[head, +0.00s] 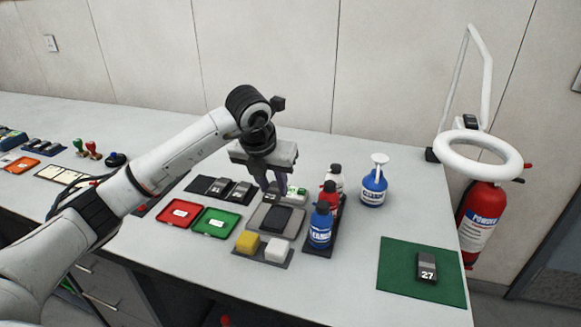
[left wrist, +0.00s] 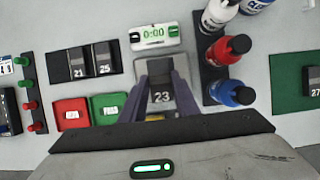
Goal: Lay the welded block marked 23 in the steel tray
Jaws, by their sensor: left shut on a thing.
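My left gripper (head: 272,186) points down at the back edge of the steel tray (head: 258,217). It is shut on the dark block marked 23 (left wrist: 162,97), which sits between both fingers in the left wrist view. The block also shows small under the fingers in the head view (head: 272,196). A dark flat patch (head: 278,219) covers the tray's middle; I cannot tell whether it is a pad or shadow. The tray's corner (left wrist: 141,68) shows behind the fingers in the left wrist view. I cannot tell whether the block touches the tray. My right gripper is not in view.
Red (head: 179,213) and green (head: 215,222) trays lie left of the steel tray. Blocks 21 (left wrist: 78,66) and 25 (left wrist: 103,60) rest on a dark mat. Bottles (head: 320,226) stand close right; yellow and white blocks (head: 247,242) in front. Block 27 (head: 427,267) lies on a green mat.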

